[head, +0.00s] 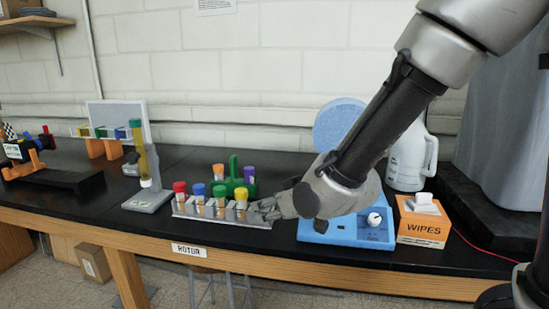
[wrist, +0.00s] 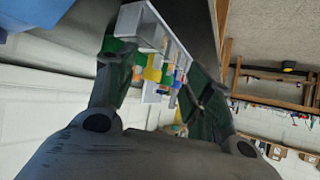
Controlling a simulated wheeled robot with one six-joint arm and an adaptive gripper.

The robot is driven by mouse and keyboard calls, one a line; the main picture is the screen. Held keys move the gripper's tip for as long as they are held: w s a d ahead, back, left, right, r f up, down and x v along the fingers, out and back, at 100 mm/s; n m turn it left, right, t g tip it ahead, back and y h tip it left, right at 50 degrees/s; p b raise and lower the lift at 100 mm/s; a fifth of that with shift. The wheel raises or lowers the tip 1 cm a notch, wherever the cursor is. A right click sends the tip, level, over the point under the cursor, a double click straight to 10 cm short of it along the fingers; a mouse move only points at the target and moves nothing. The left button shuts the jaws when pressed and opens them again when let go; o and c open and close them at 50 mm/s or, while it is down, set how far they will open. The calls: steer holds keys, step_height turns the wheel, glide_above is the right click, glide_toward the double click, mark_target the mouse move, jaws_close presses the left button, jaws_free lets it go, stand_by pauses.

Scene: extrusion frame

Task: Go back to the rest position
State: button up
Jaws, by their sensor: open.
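My gripper (head: 264,209) is at the right end of a grey tube rack (head: 185,208) on the black bench in the head view. The rack holds red-, blue-, green- and yellow-capped tubes. In the wrist view my gripper (wrist: 160,72) has its two fingers spread apart. The pale rack (wrist: 150,28) and coloured caps (wrist: 153,73) show in the gap between them, with nothing clearly gripped. I cannot tell whether a finger touches the rack.
A blue device (head: 345,232) with a round lid and a wipes box (head: 423,226) stand close to my arm. A green holder (head: 236,180) is behind the rack. A grey stand (head: 148,200) is to its left. The bench front edge is clear.

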steer(key=s+d+f+g+h, duration=0.45)
steer(key=s+d, duration=0.25)
steer(key=d, duration=0.2)
steer(key=s+d+r+m+h, duration=0.1)
steer(key=s+d+r+m, duration=0.1)
steer(key=d, duration=0.7)
steer(key=s+d+r+m+h, duration=0.1)
steer(key=s+d+r+m, duration=0.2)
steer(key=s+d+r, duration=0.2)
steer(key=s+d+r+m+h, duration=0.1)
steer(key=s+d+r+m, duration=0.2)
steer(key=d, duration=1.1)
steer(key=v, duration=0.3)
steer(key=shift+w+r, duration=0.25)
steer(key=shift+r, duration=0.2)
steer(key=shift+c, duration=0.4)
